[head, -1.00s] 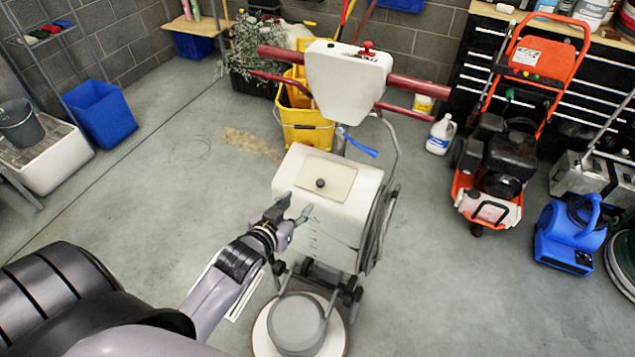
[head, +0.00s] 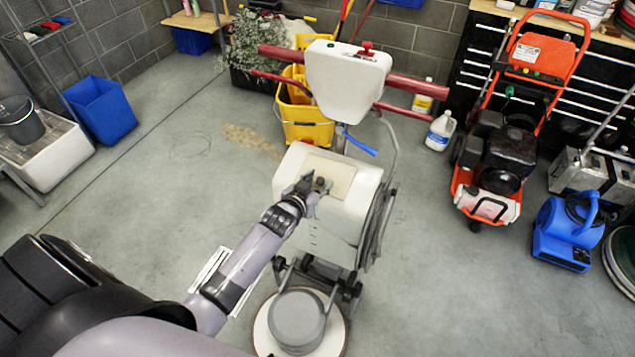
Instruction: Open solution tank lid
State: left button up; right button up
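The floor machine's white solution tank (head: 352,218) stands in the middle of the head view. Its flat beige lid (head: 341,175) lies closed on top, with a small dark knob (head: 321,182) at its centre. My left gripper (head: 317,186) is over the front left part of the lid, with its fingers apart, one to each side of the knob. Whether the fingers touch the knob cannot be made out. My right gripper is not in view.
The machine's handle head (head: 347,82) with red grips rises behind the tank. A round base (head: 298,322) sits in front. A yellow mop bucket (head: 305,130) stands behind. An orange pressure washer (head: 505,150) and a blue blower (head: 566,232) stand right.

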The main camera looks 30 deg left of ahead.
pick_arm(q)
jog(key=shift+c, duration=0.6)
grip_shut()
